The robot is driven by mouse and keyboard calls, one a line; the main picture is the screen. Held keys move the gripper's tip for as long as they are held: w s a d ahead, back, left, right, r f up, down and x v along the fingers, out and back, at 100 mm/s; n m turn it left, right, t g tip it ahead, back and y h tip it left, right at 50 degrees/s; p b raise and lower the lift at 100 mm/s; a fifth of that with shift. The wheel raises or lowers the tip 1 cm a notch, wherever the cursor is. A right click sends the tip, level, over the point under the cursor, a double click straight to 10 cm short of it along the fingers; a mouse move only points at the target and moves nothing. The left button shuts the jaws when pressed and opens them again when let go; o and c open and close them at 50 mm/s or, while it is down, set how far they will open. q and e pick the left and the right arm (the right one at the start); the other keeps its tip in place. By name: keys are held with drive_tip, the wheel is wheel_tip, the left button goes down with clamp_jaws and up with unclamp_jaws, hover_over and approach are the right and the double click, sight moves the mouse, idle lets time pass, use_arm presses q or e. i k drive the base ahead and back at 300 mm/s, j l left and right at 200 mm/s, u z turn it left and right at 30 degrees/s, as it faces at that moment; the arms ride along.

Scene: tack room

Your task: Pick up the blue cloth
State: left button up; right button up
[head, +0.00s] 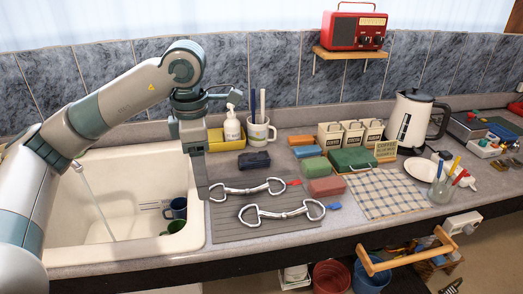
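A small blue folded item (307,151), which looks like the blue cloth, lies on the counter between an orange item (301,140) and a green item (318,167). A pinkish-red item (327,186) lies in front of the green one. My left gripper (203,192) points down at the sink's right rim, beside the grey mat. It is well to the left of the blue item and apart from it. Its fingers show edge-on, so its opening is hidden. My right gripper is not in view.
Two metal bits with red and blue tags lie on the grey ribbed mat (224,230). Canisters (351,134) and a green box (352,159) are right of the blue item.

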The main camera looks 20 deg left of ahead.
sight(259, 159)
drive_tip(key=i, duration=1.05)
